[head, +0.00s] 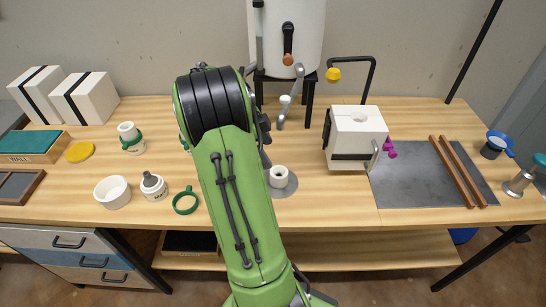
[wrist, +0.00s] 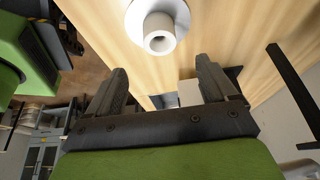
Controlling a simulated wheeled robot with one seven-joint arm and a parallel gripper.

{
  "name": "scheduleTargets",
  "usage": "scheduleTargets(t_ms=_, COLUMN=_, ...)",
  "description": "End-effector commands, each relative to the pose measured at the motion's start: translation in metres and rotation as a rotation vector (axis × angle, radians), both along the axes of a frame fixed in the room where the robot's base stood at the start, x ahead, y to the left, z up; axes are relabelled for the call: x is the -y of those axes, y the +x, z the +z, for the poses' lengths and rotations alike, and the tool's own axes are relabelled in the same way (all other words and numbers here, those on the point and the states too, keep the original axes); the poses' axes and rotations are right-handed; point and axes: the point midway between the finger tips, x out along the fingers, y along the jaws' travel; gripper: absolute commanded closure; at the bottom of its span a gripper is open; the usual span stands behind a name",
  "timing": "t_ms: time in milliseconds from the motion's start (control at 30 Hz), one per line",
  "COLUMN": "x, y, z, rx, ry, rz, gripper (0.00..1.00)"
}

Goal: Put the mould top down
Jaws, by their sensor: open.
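My gripper (wrist: 162,75) is open in the wrist view, with nothing between its fingers. In the head view my arm hides it. Ahead of the fingers is a short white hollow cylinder (wrist: 158,33) on a round grey disc (wrist: 183,12); the cylinder also shows in the head view (head: 279,173), right of my arm. Two white blocks with black bands (head: 86,97) stand at the back left. A white block with a dark band and grey handle (head: 357,125) stands right of centre. I cannot tell which piece is the mould top.
A grey board (head: 405,184) with two wooden strips (head: 452,172) lies at the right. A white bowl (head: 113,192), jars (head: 153,186) and a green ring (head: 185,201) stand at the left. A large white vessel (head: 305,30) stands at the back. The front right edge is clear.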

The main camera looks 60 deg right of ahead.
Motion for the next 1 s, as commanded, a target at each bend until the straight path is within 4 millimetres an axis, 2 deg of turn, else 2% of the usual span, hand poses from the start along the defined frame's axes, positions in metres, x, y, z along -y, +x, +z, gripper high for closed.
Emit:
scheduleTargets(t_ms=100, x=-0.002, y=0.004, z=0.01, rx=0.001, ry=0.0, rz=0.002, gripper=0.15)
scheduleTargets(t_ms=300, x=-0.004, y=0.005, z=0.011, rx=0.002, ry=0.002, rz=0.01, gripper=0.15)
scheduleTargets(t_ms=367, x=-0.011, y=0.01, z=0.018, rx=0.013, ry=0.01, rz=0.064, gripper=0.15)
scheduleTargets(t_ms=433, x=-0.03, y=0.021, z=0.033, rx=0.038, ry=0.031, rz=0.216, gripper=0.15)
scheduleTargets(t_ms=467, x=-0.043, y=0.026, z=0.042, rx=0.052, ry=0.043, rz=0.312, gripper=0.15)
scheduleTargets(t_ms=567, x=-0.1, y=0.041, z=0.074, rx=0.095, ry=0.083, rz=0.724, gripper=0.15)
scheduleTargets(t_ms=667, x=-0.165, y=0.041, z=0.098, rx=0.122, ry=0.098, rz=1.182, gripper=0.15)
scheduleTargets(t_ms=800, x=-0.258, y=0.016, z=0.115, rx=0.118, ry=0.05, rz=1.876, gripper=0.15)
scheduleTargets(t_ms=900, x=-0.308, y=-0.011, z=0.113, rx=0.087, ry=-0.025, rz=2.293, gripper=0.15)
scheduleTargets(t_ms=1000, x=-0.336, y=-0.032, z=0.107, rx=0.053, ry=-0.098, rz=2.559, gripper=0.15)
